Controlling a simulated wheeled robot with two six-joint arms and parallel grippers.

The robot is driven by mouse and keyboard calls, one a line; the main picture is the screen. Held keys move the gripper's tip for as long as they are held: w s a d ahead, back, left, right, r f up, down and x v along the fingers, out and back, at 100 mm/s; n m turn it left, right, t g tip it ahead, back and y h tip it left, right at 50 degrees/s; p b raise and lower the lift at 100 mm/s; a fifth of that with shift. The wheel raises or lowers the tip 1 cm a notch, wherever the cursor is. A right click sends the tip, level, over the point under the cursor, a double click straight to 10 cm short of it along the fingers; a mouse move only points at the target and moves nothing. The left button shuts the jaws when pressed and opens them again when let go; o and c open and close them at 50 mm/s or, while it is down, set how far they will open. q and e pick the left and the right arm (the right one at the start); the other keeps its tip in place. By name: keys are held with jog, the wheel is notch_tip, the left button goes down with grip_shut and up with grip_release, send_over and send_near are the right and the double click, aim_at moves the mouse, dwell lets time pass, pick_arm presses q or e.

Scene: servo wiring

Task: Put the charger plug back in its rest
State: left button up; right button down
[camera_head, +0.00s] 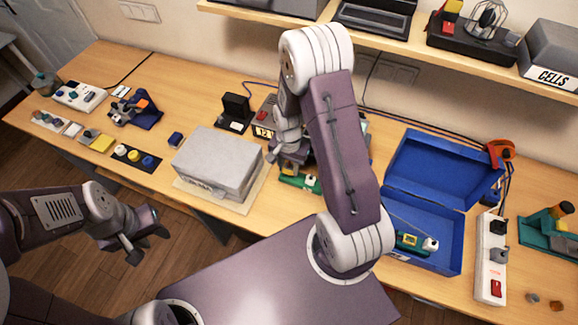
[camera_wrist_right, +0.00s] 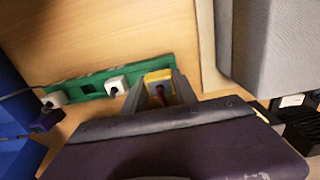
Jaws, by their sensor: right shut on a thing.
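My right gripper (camera_wrist_right: 158,92) is shut on a yellow block with a dark and red middle, which I take to be the charger plug (camera_wrist_right: 159,75). The plug is at the right end of a green board (camera_wrist_right: 97,80) with white connectors; I cannot tell whether they touch. In the head view my right gripper (camera_head: 291,164) is over the same board (camera_head: 290,180), partly hidden by the arm. My left gripper (camera_head: 145,245) is open and empty, in front of the bench. I cannot make out the plug's rest.
A grey case (camera_head: 217,160) stands just left of the green board. An open blue case (camera_head: 428,220) is to the right, beside a white power strip (camera_head: 491,265). A charger box (camera_head: 264,128) with a red display is behind my right gripper.

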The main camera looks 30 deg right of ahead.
aim_at(289, 167)
jog(key=shift+f+b, duration=0.8)
jog(key=shift+f, duration=0.35)
jog(key=c, duration=0.9)
grip_release()
jog(key=shift+r, duration=0.1)
notch_tip(289, 167, up, 9)
